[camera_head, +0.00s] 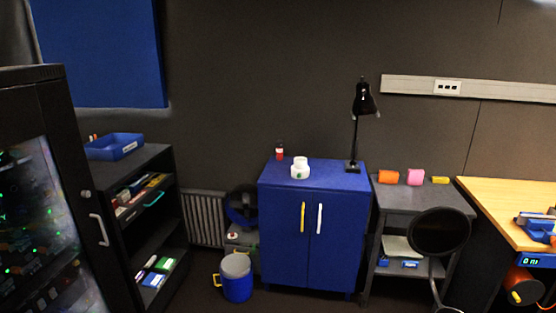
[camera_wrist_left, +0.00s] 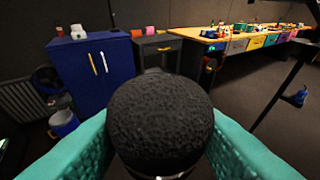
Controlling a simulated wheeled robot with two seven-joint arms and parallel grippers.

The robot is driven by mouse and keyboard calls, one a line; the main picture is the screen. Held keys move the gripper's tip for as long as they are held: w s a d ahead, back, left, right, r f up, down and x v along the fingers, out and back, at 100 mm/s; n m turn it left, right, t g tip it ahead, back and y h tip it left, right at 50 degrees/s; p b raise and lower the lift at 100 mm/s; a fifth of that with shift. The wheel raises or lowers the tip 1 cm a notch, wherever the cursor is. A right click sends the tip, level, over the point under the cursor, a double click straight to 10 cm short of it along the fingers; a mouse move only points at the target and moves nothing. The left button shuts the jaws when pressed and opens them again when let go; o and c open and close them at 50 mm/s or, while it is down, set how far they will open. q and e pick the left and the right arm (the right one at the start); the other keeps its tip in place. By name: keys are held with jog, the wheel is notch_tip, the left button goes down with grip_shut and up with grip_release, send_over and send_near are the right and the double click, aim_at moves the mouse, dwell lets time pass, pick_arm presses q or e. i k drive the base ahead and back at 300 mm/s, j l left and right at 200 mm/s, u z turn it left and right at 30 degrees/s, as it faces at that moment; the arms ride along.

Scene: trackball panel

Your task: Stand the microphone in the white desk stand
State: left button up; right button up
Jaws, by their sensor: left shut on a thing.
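The microphone (camera_wrist_left: 160,120) fills the lower middle of the left wrist view, with a round black foam head and a pale band below it. My left gripper (camera_wrist_left: 158,142) has teal fingers on both sides of it and is shut on it. The microphone's lower part is hidden. A small white stepped object (camera_head: 300,169), which may be the white desk stand, is on top of the blue cabinet (camera_head: 278,215). It also shows far off in the left wrist view (camera_wrist_left: 78,32), well apart from the microphone. My right gripper is in neither view.
A red bottle (camera_head: 279,152) and a black desk lamp (camera_head: 354,130) share the cabinet top. A round dark seat (camera_head: 441,231) is at right. A wooden workbench (camera_head: 510,205) is beyond.

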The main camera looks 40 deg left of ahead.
aim_at(301, 166)
jog(key=i+j+u, duration=0.3)
jog(key=i+j, duration=0.45)
jog(key=j, duration=0.2)
jog(key=i+j+u, duration=0.3)
jog(key=i+j, duration=0.45)
jog(key=i+l+u, duration=0.1)
jog(key=i+l, duration=0.2)
jog(key=i+l+u, duration=0.15)
jog(key=l, duration=0.25)
jog(key=i+l+u, duration=0.1)
jog(key=i+l, duration=0.25)
jog(key=i+l+u, duration=0.1)
jog(key=i+l, duration=0.15)
jog(key=l, duration=0.2)
